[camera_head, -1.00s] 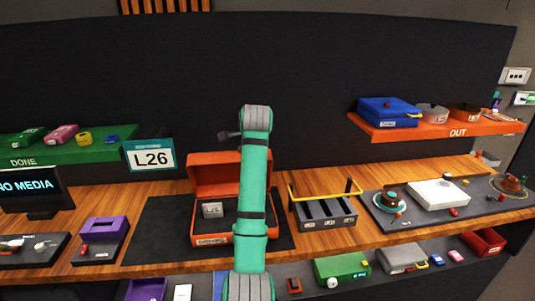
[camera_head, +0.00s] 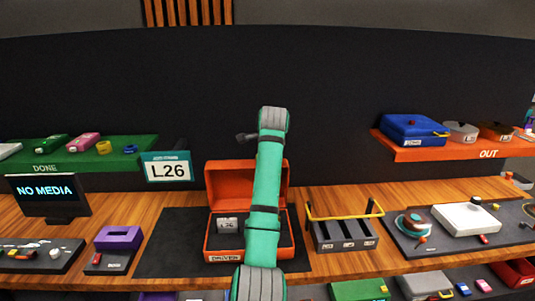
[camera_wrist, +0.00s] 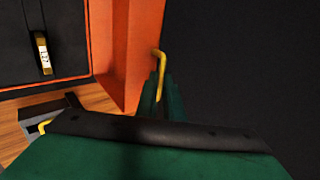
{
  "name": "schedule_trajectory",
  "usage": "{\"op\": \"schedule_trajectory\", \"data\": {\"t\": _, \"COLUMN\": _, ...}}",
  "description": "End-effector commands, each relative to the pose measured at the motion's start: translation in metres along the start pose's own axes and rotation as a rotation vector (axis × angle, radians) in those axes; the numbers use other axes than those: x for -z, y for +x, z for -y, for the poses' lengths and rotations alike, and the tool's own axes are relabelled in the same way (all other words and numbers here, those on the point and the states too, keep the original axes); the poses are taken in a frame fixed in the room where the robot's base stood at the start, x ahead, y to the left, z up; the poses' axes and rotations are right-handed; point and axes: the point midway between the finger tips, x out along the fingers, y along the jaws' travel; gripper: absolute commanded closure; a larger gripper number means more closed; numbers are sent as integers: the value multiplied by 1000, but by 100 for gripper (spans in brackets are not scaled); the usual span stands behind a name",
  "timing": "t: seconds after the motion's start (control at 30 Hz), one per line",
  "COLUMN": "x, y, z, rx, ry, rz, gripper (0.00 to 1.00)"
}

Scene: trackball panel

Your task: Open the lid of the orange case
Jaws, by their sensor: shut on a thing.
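The orange case (camera_head: 224,255) stands on a dark mat on the counter, its lid (camera_head: 217,185) raised roughly upright at the back. A small grey labelled item (camera_head: 227,224) sits in the dark interior. My teal arm crosses in front of the case and hides part of lid and interior; my gripper is hidden in the head view. In the wrist view, my gripper's green fingers (camera_wrist: 162,98) are at the orange lid's edge (camera_wrist: 130,55), shut on a yellow handle (camera_wrist: 160,62). The case interior, with a tagged item (camera_wrist: 43,54), shows at upper left.
A dark rack with a yellow bar (camera_head: 345,234) stands close right of the case. A purple box (camera_head: 118,238) and a screen (camera_head: 47,195) are on the left. The dark back wall rises behind. The orange shelf (camera_head: 455,152) and green shelf (camera_head: 85,160) flank it.

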Motion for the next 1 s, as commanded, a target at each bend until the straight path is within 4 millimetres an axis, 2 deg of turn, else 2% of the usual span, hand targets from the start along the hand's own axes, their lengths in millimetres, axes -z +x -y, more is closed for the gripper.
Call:
{"op": "schedule_trajectory", "data": {"t": 0.07, "x": 2, "y": -4, "z": 4, "rx": 10, "ry": 0, "rz": -3, "gripper": 100}}
{"op": "schedule_trajectory", "data": {"t": 0.1, "x": 2, "y": -4, "z": 4, "rx": 10, "ry": 0, "rz": -2, "gripper": 85}}
{"op": "schedule_trajectory", "data": {"t": 0.17, "x": 2, "y": -3, "z": 4, "rx": 9, "ry": 0, "rz": -2, "gripper": 75}}
{"op": "schedule_trajectory", "data": {"t": 0.43, "x": 1, "y": -1, "z": 1, "rx": 3, "ry": 0, "rz": -1, "gripper": 75}}
{"op": "schedule_trajectory", "data": {"t": 0.57, "x": -1, "y": -7, "z": 1, "rx": 2, "ry": -1, "rz": 1, "gripper": 75}}
{"op": "schedule_trajectory", "data": {"t": 0.67, "x": -2, "y": -20, "z": 2, "rx": 4, "ry": -2, "rz": 2, "gripper": 75}}
{"op": "schedule_trajectory", "data": {"t": 1.0, "x": -2, "y": -82, "z": 2, "rx": 6, "ry": -2, "rz": 2, "gripper": 75}}
